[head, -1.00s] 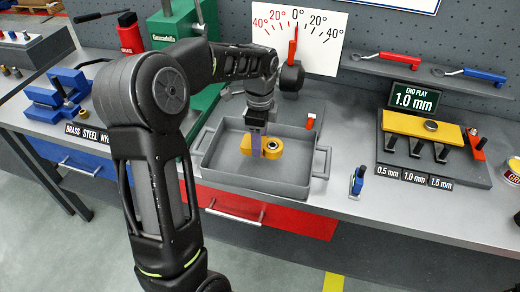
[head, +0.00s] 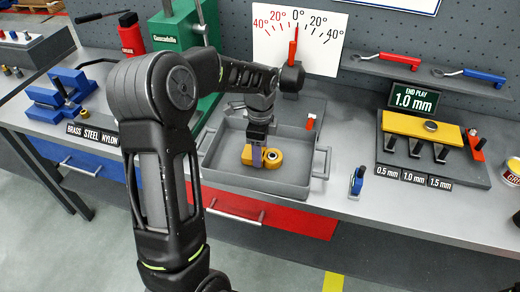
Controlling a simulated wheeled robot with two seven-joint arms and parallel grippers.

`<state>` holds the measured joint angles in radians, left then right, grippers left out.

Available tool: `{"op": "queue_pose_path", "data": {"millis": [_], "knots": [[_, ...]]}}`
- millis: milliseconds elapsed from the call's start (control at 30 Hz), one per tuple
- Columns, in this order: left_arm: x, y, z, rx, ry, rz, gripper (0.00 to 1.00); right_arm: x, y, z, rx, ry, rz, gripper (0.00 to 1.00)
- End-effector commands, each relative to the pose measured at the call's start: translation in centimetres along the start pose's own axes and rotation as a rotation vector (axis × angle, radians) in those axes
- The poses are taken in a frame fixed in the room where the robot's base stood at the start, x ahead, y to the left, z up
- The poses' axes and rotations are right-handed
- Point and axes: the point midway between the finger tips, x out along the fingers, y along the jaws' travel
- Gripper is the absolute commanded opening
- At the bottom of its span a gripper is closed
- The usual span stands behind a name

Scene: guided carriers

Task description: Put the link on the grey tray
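The yellow link (head: 272,158), with a dark-ringed bore at its right end, is inside the walls of the grey tray (head: 317,178), over the left-middle of its floor. My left gripper (head: 256,158) points down into the tray with its purple-blue finger across the link's middle. It appears shut on the link, as the two have moved together. The far finger is hidden. I cannot tell whether the link touches the tray floor. My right gripper is not in view.
A dial with a red pointer (head: 293,50) stands behind the tray. A small blue clamp-like part (head: 357,181) is to the right, then the yellow gauge stand (head: 420,127). A blue vise (head: 58,95) is at left.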

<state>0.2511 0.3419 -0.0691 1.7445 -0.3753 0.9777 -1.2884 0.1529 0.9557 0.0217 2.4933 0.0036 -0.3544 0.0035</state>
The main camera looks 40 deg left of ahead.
Motion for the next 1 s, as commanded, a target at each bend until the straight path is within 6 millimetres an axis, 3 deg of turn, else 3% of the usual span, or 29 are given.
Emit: {"op": "queue_pose_path", "data": {"millis": [133,167,400,800,1000], "knots": [[0.2,-0.1,0.0,0.0,0.001,-0.003,0.0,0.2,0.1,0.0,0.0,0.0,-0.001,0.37],[0.3,0.0,0.0,0.0,0.0,0.0,0.55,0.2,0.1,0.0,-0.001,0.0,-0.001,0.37],[0.3,0.0,0.0,0.0,0.0,0.0,0.75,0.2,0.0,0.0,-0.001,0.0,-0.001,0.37],[-0.4,0.0,0.0,0.0,0.0,-0.001,0.76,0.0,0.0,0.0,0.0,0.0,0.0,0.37],[-3.0,-0.1,0.0,0.0,0.001,-0.004,0.76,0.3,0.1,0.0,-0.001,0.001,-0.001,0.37]]}}
